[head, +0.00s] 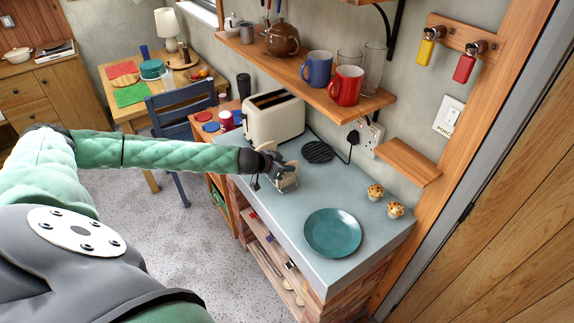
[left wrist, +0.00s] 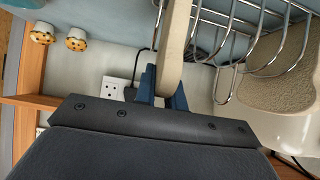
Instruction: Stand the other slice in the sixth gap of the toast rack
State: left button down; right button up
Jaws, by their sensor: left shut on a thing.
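My left gripper (head: 272,163) is over the counter in front of the toaster. In the left wrist view its blue fingers (left wrist: 162,98) are shut on a pale bread slice (left wrist: 174,48), seen edge-on. The chrome wire toast rack (left wrist: 238,68) is beside and beyond the held slice. Thin wires show on both sides of the slice; I cannot tell how deep it sits. Another speckled slice (left wrist: 280,90) stands among the rack's wires at the right. In the head view the gripper partly hides the rack and slices. My right gripper is not in view.
The cream toaster (head: 273,120) stands behind the gripper. A black round trivet (head: 317,152), teal plate (head: 333,234) and two muffins (head: 375,191) (head: 395,209) are on the counter (head: 290,217). A shelf (head: 310,80) with mugs overhangs the back. Bare counter lies around the plate.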

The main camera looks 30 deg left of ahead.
pick_arm(q)
jog(key=shift+f, duration=0.15)
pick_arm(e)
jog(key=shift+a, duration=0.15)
pick_arm(q)
jog(key=c, duration=1.5)
grip_release()
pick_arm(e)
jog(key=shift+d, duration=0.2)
